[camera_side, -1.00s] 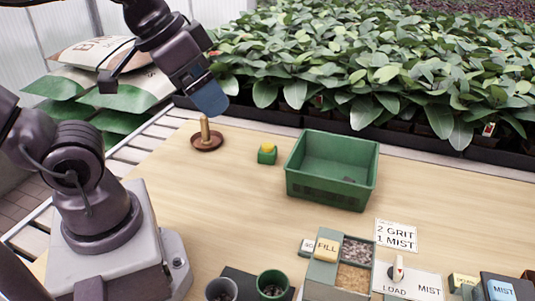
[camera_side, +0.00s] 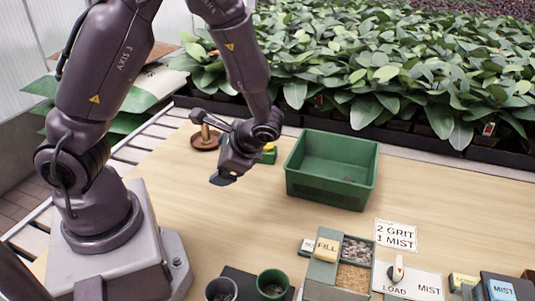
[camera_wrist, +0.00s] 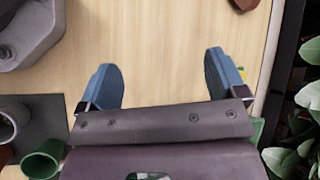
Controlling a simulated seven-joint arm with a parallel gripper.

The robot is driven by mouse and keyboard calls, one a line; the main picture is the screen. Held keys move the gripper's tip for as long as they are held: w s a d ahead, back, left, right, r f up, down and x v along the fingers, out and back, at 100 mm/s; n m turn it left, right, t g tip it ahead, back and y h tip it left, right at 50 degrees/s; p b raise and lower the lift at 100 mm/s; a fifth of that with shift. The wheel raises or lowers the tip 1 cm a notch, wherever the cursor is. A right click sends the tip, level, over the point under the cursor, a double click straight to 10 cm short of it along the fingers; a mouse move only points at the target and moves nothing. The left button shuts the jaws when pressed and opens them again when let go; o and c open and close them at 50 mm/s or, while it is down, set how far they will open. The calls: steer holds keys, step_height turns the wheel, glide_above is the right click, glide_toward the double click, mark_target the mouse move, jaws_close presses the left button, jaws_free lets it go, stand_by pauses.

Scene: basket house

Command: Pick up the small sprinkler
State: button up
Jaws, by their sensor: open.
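A small green block with a yellow top (camera_side: 269,156) stands on the table left of the green crate, partly hidden behind my gripper. I cannot tell surely whether it is the small sprinkler. A wooden peg on a round brown base (camera_side: 205,141) stands further left; the base's edge shows at the top of the wrist view (camera_wrist: 243,4). My gripper (camera_side: 222,179) is over the table, in front of both. In the wrist view its two blue fingers (camera_wrist: 163,80) are wide apart, with only bare table between them. A green patch beside the gripper body there is unclear.
The open green crate (camera_side: 330,195) stands right of my gripper. Two pots, one green (camera_side: 272,284) and one grey (camera_side: 221,290), stand at the front, beside a divided bin (camera_side: 325,270). Leafy plants (camera_side: 400,70) line the back edge. The table's middle is clear.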

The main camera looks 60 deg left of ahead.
steer(key=w+a+f+m+t+y, duration=0.1)
steer(key=w+a+f+m+y, duration=0.2)
steer(key=a+y, duration=0.35)
steer(key=m+t+y, duration=0.2)
steer(key=m+t, duration=1)
steer(key=m, duration=0.5)
glide_above(267, 149)
steer(key=v, duration=0.3)
step_height(267, 149, down, 2)
step_height(267, 149, down, 6)
steer(key=shift+w+a+f, duration=0.1)
steer(key=shift+w+a, duration=0.05)
steer(key=shift+x, duration=1)
steer(key=shift+w+a+f, duration=0.2)
steer(key=shift+w+a, duration=0.05)
steer(key=shift+a, duration=0.2)
steer(key=c, duration=1.2)
